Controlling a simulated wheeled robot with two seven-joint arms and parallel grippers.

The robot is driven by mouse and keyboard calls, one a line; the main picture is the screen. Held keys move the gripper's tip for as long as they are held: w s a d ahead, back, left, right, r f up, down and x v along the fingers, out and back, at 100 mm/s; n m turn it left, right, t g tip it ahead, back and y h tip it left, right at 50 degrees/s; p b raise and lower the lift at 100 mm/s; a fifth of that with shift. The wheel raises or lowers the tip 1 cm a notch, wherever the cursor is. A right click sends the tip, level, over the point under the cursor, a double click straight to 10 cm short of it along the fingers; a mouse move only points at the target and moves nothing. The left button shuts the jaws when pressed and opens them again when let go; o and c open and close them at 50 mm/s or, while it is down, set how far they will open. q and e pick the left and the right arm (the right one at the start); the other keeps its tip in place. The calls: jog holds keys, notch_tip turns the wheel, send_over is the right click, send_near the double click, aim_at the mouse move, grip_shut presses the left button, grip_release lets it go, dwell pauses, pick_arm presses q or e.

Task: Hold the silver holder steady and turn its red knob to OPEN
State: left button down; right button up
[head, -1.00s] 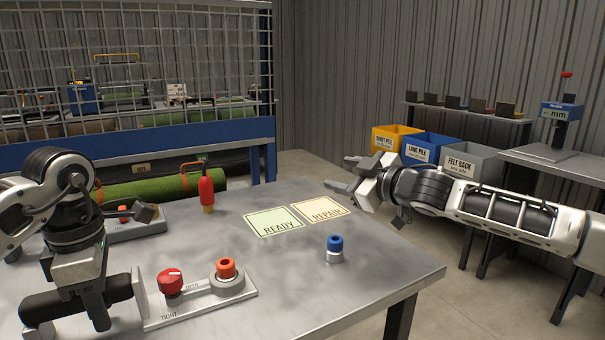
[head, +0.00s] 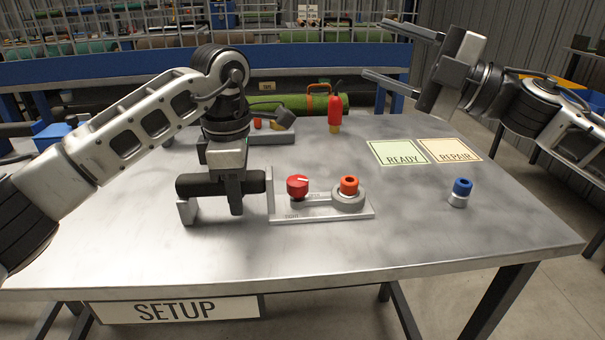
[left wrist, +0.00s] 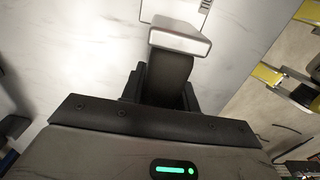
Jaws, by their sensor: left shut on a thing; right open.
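The silver holder (head: 330,212) lies on the metal table with a red knob (head: 296,188) on its base plate. The knob's white mark points to the right and slightly up. The word TIGHT shows on the plate's front edge; the lettering behind the knob is too small to read. An orange-topped piece (head: 348,185) stands in the holder's round seat. My left gripper (head: 225,200) is shut on the holder's black handle (head: 190,184), left of the knob. In the left wrist view the dark handle (left wrist: 172,75) lies between its fingers. My right gripper (head: 376,48) is open and empty, raised beyond the knob to the right.
A blue-capped cylinder (head: 460,192) stands at right. The READY mat (head: 397,153) and REPAIR mat (head: 451,150) lie behind it. A red-handled tool (head: 335,108) stands upright at the back, beside a grey fixture (head: 275,132). The table front is clear.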

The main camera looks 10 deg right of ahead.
jog(key=s+a+f+n+g, duration=0.1)
jog(key=s+a+n+g, duration=0.5)
jog(key=a+n+g, duration=0.25)
jog(key=n+t+h, duration=0.2)
jog(key=n+h, duration=0.5)
jog(key=h, duration=0.9)
send_near(299, 180)
jog(key=x, duration=0.9)
